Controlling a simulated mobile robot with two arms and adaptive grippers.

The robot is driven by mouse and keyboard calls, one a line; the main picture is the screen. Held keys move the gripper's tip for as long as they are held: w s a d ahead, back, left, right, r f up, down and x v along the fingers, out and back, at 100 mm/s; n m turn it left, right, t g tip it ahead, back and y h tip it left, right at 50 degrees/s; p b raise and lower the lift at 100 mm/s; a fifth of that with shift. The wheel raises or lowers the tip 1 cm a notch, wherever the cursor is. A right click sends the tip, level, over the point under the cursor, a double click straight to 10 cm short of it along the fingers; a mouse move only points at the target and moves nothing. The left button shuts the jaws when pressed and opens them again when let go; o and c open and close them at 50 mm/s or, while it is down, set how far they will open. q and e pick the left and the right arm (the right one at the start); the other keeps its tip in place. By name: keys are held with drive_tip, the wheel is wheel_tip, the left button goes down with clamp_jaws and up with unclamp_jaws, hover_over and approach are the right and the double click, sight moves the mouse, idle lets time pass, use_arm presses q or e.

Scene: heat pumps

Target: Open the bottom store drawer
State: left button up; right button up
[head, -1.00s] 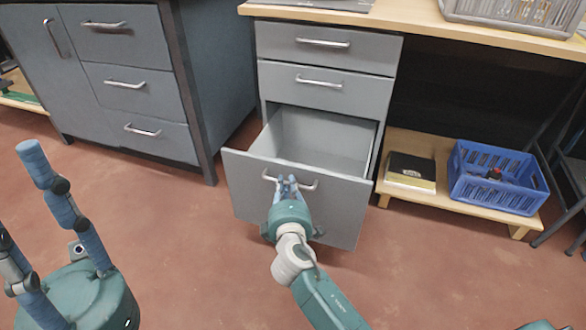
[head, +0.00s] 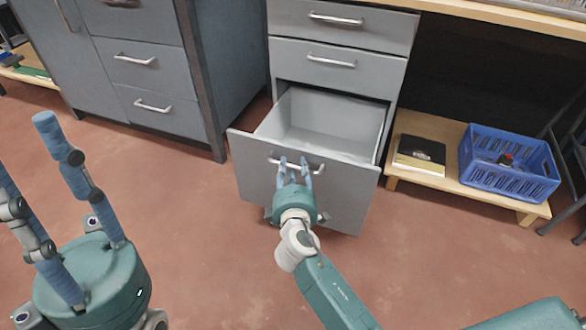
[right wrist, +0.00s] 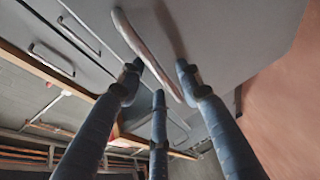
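The bottom drawer (head: 345,200) of the grey unit stands well pulled out, with its light, empty-looking inside (head: 325,130) showing. Its bar handle (head: 310,169) runs along the upper front. My right gripper (head: 293,163) is at this handle, with its blue fingers spread apart. In the right wrist view the handle (right wrist: 140,48) passes between the spread fingertips (right wrist: 158,75); contact cannot be told. My left gripper (head: 28,145) is open and empty at the far left, away from the drawer, with its fingers pointing up.
Two shut drawers (head: 335,52) sit above the open one. A blue-grey cabinet (head: 155,75) stands to the left. On the right, a low wooden shelf (head: 460,187) holds a blue crate (head: 510,182) and a dark box (head: 420,153). The red floor in front is clear.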

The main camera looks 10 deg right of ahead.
drive_tip(key=v, duration=1.2)
